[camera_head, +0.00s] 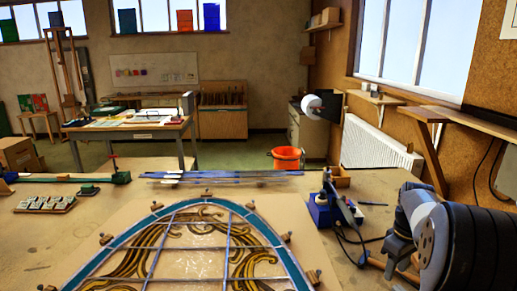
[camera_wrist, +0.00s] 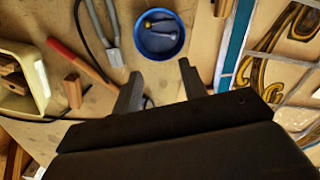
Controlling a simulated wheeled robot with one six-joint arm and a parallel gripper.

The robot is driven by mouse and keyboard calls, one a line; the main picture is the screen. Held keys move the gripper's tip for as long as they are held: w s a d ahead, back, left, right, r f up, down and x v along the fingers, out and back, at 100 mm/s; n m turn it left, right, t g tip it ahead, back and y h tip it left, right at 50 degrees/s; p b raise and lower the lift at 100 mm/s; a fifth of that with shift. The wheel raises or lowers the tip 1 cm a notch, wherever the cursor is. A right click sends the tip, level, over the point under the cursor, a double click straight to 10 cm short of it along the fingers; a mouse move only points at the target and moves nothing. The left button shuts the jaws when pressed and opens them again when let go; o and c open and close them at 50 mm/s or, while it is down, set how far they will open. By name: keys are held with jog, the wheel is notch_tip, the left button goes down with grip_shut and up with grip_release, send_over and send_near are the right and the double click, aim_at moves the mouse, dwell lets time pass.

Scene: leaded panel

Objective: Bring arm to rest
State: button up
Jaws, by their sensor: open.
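My gripper (camera_wrist: 160,86) is open, its two dark fingers apart with nothing between them. It is over the wooden bench (camera_wrist: 180,68), next to a round blue dish (camera_wrist: 161,34) that holds small nail-like or screw-like pieces. My arm shows at the lower right in the head view, over the bench's right side; its fingers cannot be made out clearly there. The leaded panel (camera_head: 188,252) lies on the bench in front, with a teal border and brown scrollwork, and its edge also shows at the right of the wrist view (camera_wrist: 265,60).
A red-handled tool (camera_wrist: 78,59), a grey tool (camera_wrist: 104,34) and a cream box (camera_wrist: 22,78) lie left of my gripper. Small blocks (camera_head: 285,237) edge the panel. An orange bucket (camera_head: 286,158) stands on the floor.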

jog(key=shift+f+p, duration=1.3)
jog(key=shift+f, duration=1.5)
